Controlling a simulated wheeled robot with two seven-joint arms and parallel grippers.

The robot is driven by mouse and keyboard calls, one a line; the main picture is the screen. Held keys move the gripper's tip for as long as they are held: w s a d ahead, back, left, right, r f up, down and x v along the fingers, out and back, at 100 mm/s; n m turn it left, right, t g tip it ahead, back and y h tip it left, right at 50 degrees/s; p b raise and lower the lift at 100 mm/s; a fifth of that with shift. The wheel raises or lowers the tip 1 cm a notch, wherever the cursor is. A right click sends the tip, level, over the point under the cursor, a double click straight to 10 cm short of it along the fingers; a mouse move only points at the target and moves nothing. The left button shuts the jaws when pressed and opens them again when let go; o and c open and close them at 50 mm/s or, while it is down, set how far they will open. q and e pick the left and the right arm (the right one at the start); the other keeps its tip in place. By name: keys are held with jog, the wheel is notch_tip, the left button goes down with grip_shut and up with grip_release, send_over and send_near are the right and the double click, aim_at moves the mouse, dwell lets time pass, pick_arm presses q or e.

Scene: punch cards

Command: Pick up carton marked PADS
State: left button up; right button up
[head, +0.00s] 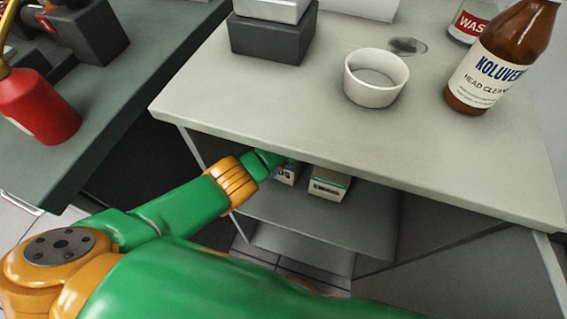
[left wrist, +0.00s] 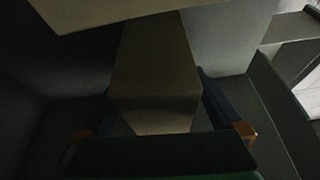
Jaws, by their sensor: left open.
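Two small cartons stand on the shelf under the counter in the head view. The left carton (head: 287,175) is partly hidden by my left gripper, and only the end of its marking shows, perhaps "DS". The right carton (head: 329,184) is pale with a green band and dark lettering too small to read surely. My left gripper (left wrist: 161,132) reaches under the counter edge to the left carton; its fingers are mostly hidden in the head view. In the dark left wrist view, a box-like shape (left wrist: 155,85) lies between the open fingers; I cannot tell whether they touch it. My right gripper is not in view.
The counter (head: 240,105) overhangs the shelf (head: 300,222) closely. On it stand a white bowl (head: 376,90), a brown bottle (head: 490,70) and a dark box (head: 270,40). A red bottle (head: 38,105) stands on the left bench. The shelf front is bare.

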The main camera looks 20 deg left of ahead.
pick_arm(q)
jog(key=shift+f, duration=0.1)
jog(key=c, duration=1.5)
